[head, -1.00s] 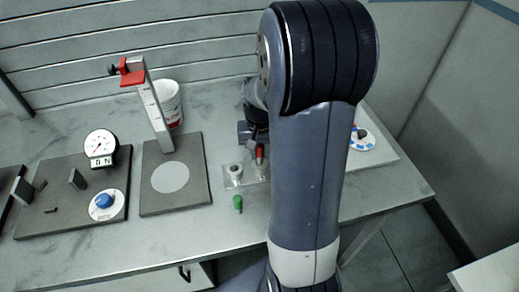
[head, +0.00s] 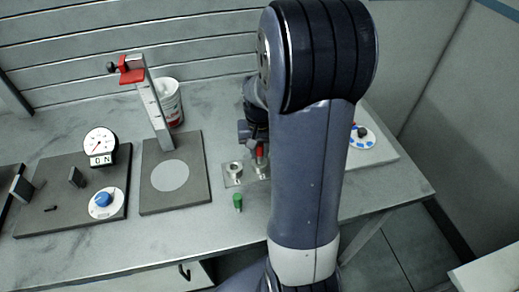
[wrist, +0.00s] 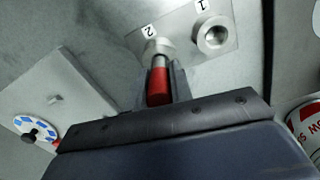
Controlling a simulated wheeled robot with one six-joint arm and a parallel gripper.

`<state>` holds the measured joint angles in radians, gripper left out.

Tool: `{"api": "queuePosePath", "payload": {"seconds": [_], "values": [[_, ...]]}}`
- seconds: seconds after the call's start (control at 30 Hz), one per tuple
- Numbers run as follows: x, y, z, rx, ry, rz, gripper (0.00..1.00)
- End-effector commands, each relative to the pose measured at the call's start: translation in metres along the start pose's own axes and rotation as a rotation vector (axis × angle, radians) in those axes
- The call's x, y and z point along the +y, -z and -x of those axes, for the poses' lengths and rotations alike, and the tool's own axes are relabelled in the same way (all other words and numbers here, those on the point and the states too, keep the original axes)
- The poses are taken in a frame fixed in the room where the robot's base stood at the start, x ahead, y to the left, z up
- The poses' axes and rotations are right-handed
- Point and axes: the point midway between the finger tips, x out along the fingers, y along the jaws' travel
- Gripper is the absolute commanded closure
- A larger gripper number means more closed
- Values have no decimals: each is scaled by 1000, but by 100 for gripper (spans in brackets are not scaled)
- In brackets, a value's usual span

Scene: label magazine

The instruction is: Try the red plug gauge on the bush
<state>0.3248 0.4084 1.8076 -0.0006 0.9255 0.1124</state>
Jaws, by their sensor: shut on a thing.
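My gripper (wrist: 162,88) is shut on the red plug gauge (wrist: 159,82), which shows between its fingers in the wrist view. The gauge's bare metal end points at the bush marked 2 (wrist: 153,46). The end overlaps that bush in the picture; I cannot tell whether it is in the bore or just above it. In the head view the red gauge (head: 259,152) is upright over the right end of the plate, partly hidden by my arm. The bush marked 1 (wrist: 213,36) is open and empty. It also shows in the head view (head: 236,168).
A green plug gauge (head: 238,201) stands in front of the bush plate (head: 230,181). A blue and white dial (head: 362,138) is at right.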

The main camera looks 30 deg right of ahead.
Motion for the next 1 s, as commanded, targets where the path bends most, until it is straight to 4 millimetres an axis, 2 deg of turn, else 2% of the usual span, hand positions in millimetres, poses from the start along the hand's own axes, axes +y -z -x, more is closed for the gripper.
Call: {"api": "queuePosePath", "payload": {"seconds": [1.0], "values": [[0,0,-8,0,0,0,100]]}}
